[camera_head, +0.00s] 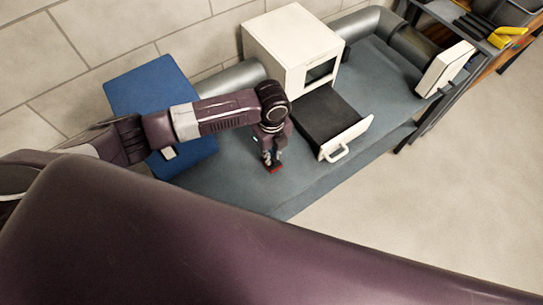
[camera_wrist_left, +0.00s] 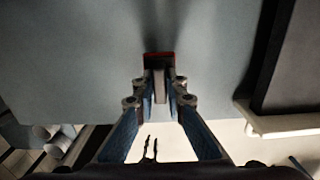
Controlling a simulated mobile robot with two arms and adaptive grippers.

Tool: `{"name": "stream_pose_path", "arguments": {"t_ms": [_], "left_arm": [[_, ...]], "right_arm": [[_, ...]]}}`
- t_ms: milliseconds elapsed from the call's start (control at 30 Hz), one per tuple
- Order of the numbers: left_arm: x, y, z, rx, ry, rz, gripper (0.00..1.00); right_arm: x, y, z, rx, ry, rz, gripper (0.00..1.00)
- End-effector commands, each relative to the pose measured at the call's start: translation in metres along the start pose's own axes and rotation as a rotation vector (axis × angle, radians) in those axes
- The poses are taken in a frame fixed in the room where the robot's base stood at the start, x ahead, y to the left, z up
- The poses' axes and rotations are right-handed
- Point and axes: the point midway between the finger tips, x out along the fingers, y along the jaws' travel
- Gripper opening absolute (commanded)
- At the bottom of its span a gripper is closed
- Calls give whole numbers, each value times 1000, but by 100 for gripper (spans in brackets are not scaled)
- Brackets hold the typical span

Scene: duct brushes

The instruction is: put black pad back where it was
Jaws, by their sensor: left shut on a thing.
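My left gripper (camera_head: 271,158) reaches down over the grey bench top, left of the open drawer. It is shut on a small black pad with a red edge (camera_wrist_left: 160,60). In the head view only the pad's red part (camera_head: 275,169) shows clearly, just below the fingertips. It is close to the bench top, but I cannot tell whether it touches. In the left wrist view the fingers (camera_wrist_left: 160,88) meet at the pad's near side. My right gripper is not in view.
A white cabinet (camera_head: 285,45) stands at the back, with its dark drawer (camera_head: 320,120) pulled out beside my gripper. Grey ducts (camera_head: 240,76) run along the wall. The bench top (camera_head: 235,185) is clear in front.

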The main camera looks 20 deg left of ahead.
Motion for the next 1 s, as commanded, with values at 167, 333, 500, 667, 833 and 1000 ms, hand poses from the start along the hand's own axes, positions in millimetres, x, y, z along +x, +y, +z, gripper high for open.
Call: {"name": "stream_pose_path", "arguments": {"t_ms": [167,333,500,667,833,1000], "left_arm": [[16,0,0,0,0,-2,0],[16,-1,0,0,0,-2,0],[19,0,0,0,0,-1,0],[19,0,0,0,0,-1,25],[20,0,0,0,0,0,28],[19,0,0,0,0,1,28]], "right_arm": [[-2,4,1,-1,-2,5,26],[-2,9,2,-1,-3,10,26],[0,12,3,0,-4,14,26],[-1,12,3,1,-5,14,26],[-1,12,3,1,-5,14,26],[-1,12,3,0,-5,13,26]]}}
